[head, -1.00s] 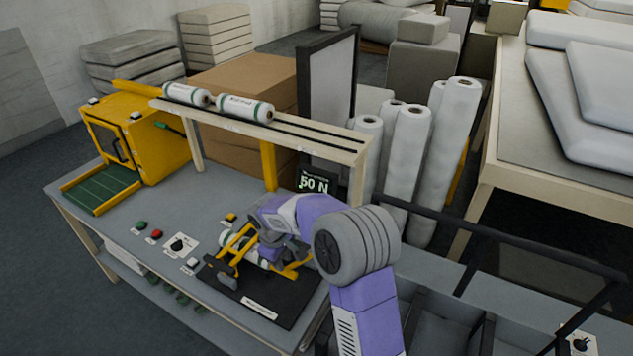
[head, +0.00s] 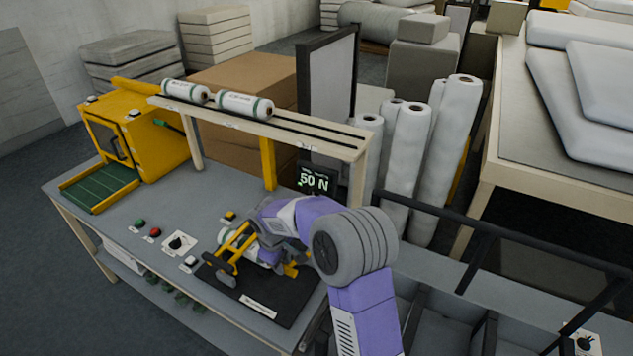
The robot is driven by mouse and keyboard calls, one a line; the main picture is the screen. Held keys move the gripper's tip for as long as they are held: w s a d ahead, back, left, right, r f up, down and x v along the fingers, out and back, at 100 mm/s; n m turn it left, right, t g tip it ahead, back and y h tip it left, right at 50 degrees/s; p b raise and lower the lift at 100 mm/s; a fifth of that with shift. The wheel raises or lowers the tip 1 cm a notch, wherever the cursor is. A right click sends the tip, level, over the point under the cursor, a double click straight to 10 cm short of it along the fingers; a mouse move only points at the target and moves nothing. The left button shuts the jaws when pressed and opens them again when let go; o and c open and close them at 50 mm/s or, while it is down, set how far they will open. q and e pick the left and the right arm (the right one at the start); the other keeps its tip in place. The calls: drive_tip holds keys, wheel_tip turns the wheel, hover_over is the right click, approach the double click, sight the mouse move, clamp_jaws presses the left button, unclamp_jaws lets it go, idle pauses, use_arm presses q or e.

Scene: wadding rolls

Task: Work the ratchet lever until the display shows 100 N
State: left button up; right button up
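The display (head: 314,180) is a small black screen behind my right arm and reads 50 N. The ratchet fixture (head: 236,243) has a yellow frame and stands on a black base plate (head: 262,290). A white roll (head: 226,236) lies within the frame, partly covered. A dark handle (head: 223,274) sticks out at the fixture's front left. My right gripper (head: 268,256) is over the right part of the fixture, pointing down. Its fingers are largely hidden, so I cannot tell whether it holds the lever. My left gripper is out of view.
A wooden shelf (head: 330,145) with two white rolls (head: 245,105) stands behind the fixture. A yellow machine (head: 150,140) is at the left of the table. Green and red buttons (head: 155,232) and a dial (head: 177,243) sit at the front. Black rails (head: 440,218) lie right.

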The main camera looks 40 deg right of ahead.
drive_tip(key=shift+f, duration=0.45)
drive_tip(key=shift+s+a+f+b, duration=0.65)
drive_tip(key=shift+a+f+b, duration=0.8)
drive_tip(key=shift+f+b, duration=1.95)
drive_tip(key=d+r+p, duration=0.1)
drive_tip(key=r+p, duration=0.2)
drive_tip(key=w+d+r+p, duration=0.1)
drive_tip(key=r+p, duration=0.2)
drive_tip(key=r, duration=0.1)
drive_tip(key=d+r+p, duration=0.1)
drive_tip(key=r+p, duration=0.2)
drive_tip(key=p, duration=0.1)
drive_tip(key=shift+w+r, duration=0.15)
drive_tip(key=shift+r, duration=0.15)
drive_tip(key=shift+f, duration=0.1)
wheel_tip(320, 180, up, 6)
drive_tip(key=p, duration=0.4)
drive_tip(key=shift+p, duration=0.35)
